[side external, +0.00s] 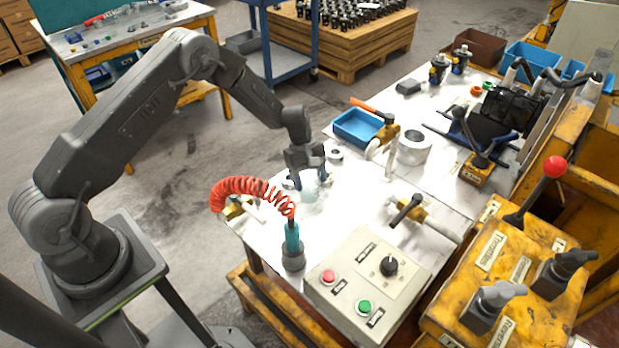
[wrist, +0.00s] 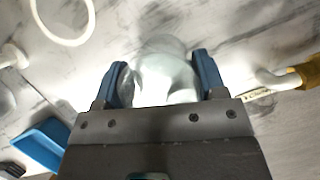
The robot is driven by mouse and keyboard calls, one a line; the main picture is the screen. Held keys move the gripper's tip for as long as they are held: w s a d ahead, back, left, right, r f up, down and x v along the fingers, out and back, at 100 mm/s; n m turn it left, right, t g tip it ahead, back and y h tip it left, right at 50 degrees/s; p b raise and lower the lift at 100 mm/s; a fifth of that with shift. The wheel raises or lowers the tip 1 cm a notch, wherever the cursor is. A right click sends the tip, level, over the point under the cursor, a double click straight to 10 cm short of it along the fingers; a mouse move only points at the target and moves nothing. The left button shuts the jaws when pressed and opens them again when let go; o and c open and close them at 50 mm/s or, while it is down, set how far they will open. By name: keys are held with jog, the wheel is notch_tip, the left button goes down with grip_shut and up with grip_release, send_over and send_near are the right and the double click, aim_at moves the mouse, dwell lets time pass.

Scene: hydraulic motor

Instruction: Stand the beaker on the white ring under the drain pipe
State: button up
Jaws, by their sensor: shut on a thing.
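The clear glass beaker (side external: 309,191) is between the fingers of my gripper (side external: 307,179), over the left part of the white table. In the wrist view the fingers (wrist: 161,68) are shut on the sides of the beaker (wrist: 155,80). I cannot tell if its base touches the table. The white ring (wrist: 88,36) lies on the table at the upper left of the wrist view, empty and apart from the beaker. A white pipe end (wrist: 12,56) shows at the left edge there. I cannot tell for sure which pipe is the drain.
A blue tray (side external: 355,128) and an orange-handled valve (side external: 386,134) stand behind the beaker. A red coiled hose (side external: 245,187) and teal-handled tool (side external: 292,238) stand in front. A control box (side external: 370,280) and grey-handled valve (side external: 408,207) are to the right.

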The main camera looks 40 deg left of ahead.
jog(key=shift+f, duration=0.15)
jog(key=o, duration=0.9)
jog(key=v, duration=1.2)
jog(key=shift+r, duration=0.35)
